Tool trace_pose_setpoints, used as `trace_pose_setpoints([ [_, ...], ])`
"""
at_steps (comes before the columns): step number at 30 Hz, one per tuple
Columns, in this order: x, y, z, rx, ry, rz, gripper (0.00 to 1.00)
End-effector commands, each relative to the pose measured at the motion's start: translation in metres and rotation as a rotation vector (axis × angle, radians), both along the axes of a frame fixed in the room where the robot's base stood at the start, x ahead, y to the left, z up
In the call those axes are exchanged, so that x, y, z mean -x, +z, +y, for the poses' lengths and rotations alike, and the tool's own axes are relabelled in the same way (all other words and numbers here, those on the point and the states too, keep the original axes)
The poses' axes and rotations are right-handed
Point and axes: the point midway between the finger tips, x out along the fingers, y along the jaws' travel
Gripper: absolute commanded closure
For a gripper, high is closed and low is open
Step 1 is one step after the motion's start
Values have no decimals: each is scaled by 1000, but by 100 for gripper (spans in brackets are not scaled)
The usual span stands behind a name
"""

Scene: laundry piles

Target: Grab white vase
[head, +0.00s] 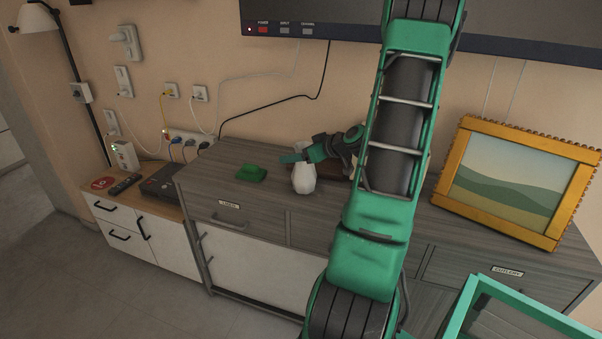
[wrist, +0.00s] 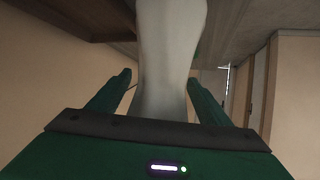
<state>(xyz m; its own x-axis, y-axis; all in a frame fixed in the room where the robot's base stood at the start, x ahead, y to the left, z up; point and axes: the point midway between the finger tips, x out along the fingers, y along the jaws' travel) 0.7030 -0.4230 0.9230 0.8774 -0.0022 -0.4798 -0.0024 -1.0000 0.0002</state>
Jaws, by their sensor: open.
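The white vase (head: 304,179) stands upright on the grey wooden dresser (head: 222,172), near its front edge. My gripper (head: 287,159) is at the upper part of the vase, reaching in from the right. In the wrist view the vase (wrist: 170,60) fills the middle, between the two green fingers of my gripper (wrist: 157,92). One finger is on each side, with a visible gap at the left. Whether the right finger touches the vase I cannot tell. The jaws are open. My arm hides part of the dresser top to the right of the vase.
A green folded cloth (head: 251,173) lies left of the vase. A gold-framed picture (head: 516,185) leans at the right. Cables and a power strip (head: 188,137) are on the wall behind. A lower cabinet at left holds a black box (head: 163,181) and a remote (head: 125,184).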

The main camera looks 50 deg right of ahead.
Motion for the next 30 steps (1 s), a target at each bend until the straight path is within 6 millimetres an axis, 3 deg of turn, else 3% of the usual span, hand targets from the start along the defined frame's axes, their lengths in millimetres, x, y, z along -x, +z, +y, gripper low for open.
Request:
trace_pose_setpoints([
  [8, -5, -3, 0, 0, 0, 1, 28],
  [15, -5, -3, 0, 0, 0, 1, 86],
  [17, -5, -3, 0, 0, 0, 1, 98],
  [30, -6, 7, 0, 3, 1, -2, 98],
])
